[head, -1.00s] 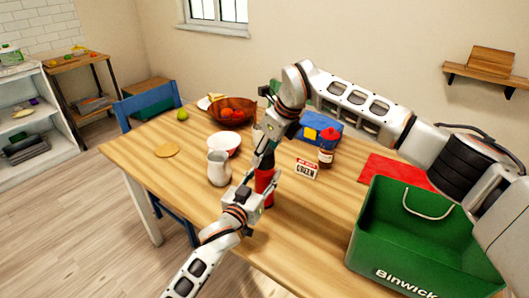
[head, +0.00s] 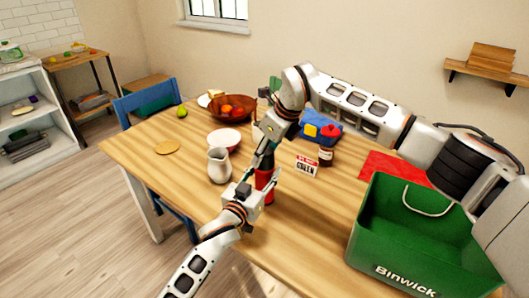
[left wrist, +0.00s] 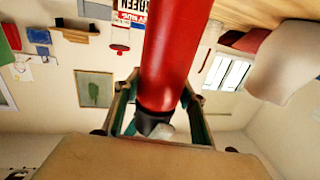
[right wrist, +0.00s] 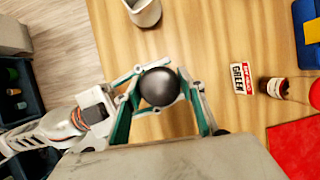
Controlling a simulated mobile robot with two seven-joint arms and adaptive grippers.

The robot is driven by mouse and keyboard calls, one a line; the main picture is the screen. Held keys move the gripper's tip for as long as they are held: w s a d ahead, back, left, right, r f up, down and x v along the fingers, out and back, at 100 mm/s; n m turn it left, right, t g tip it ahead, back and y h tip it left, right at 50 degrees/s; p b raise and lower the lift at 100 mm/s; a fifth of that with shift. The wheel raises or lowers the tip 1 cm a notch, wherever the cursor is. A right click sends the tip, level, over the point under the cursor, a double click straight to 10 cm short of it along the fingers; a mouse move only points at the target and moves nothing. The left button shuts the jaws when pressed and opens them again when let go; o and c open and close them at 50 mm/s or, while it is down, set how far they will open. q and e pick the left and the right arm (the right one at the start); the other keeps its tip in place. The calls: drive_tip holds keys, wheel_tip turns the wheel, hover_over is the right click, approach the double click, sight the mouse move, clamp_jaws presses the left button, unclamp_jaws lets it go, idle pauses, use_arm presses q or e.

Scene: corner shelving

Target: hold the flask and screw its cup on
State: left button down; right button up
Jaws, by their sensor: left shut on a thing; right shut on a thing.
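The red flask (head: 264,186) stands upright over the near part of the table; I cannot tell whether its base touches the wood. My left gripper (head: 259,194) is shut around its red body from the left. The body fills the middle of the left wrist view (left wrist: 172,55), with a dark part at its top end. The dark round cup (right wrist: 159,87) shows from above in the right wrist view, at the top of the flask. My right gripper (right wrist: 158,100) is shut on it from above, a finger on either side. The thread between cup and flask is hidden.
A white jug (head: 219,166) stands close to the left of the flask. A green crate (head: 420,235) is at the near right. The table's left part is mostly clear.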

drive_tip(key=m, duration=0.2)
drive_tip(key=m+t+h, duration=0.1)
drive_tip(key=m, duration=0.2)
drive_tip(key=shift+r+h, duration=0.1)
drive_tip(key=shift+h, duration=0.2)
drive_tip(key=m+h, duration=0.1)
drive_tip(key=m, duration=0.1)
drive_tip(key=m+h, duration=0.1)
drive_tip(key=m, duration=0.2)
drive_tip(key=shift+a+t, duration=0.1)
drive_tip(key=shift+t, duration=0.3)
drive_tip(key=m+h, duration=0.1)
drive_tip(key=m, duration=0.4)
drive_tip(key=shift+h, duration=0.4)
drive_tip(key=m, duration=0.2)
drive_tip(key=m+g+h, duration=0.1)
drive_tip(key=m, duration=0.2)
drive_tip(key=shift+h, duration=0.3)
drive_tip(key=o, duration=1.1)
